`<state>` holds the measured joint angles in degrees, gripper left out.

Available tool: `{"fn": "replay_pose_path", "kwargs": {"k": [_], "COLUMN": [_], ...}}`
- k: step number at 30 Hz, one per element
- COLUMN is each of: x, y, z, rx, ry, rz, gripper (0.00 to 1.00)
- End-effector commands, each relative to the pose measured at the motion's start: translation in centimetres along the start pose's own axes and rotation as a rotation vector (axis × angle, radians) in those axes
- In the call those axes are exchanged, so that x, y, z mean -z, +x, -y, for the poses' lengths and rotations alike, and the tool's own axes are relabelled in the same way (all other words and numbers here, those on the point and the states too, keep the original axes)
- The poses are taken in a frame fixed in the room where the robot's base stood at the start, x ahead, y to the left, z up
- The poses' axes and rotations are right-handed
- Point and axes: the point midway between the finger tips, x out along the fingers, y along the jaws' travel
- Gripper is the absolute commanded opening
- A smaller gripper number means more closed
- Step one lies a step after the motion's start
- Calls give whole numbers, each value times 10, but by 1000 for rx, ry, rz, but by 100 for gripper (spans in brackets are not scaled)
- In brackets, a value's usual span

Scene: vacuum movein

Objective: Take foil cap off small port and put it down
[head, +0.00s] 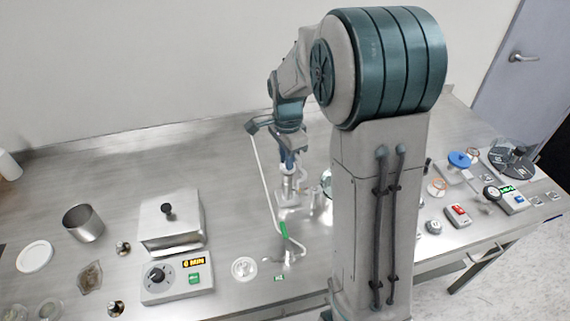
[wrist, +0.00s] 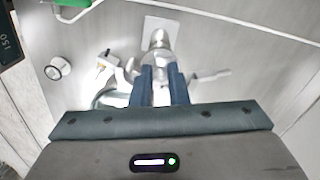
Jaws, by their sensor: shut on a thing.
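My gripper (head: 287,164) points down over the metal vacuum fitting (head: 289,189) in the middle of the bench. In the wrist view, the two blue fingers of my gripper (wrist: 163,78) are close together with a shiny silver piece, the foil cap (wrist: 173,73), between their tips. The fingers hide part of it. Metal port parts (wrist: 160,40) show just beyond the fingertips. I cannot tell whether the cap still touches the small port.
Several small instruments, including a red one (head: 457,215), lie at right. Bare bench lies behind the hotplate.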

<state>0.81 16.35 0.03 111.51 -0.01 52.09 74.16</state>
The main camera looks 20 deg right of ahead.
Motion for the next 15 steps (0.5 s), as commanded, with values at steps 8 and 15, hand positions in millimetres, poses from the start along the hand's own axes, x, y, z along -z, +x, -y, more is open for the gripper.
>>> {"fn": "replay_pose_path", "kwargs": {"k": [8,15], "x": [27,61], "y": [-42,-72], "z": [-27,-64], "rx": [5,3], "ry": [6,4], "rz": [-2,-1], "gripper": [0,0]}}
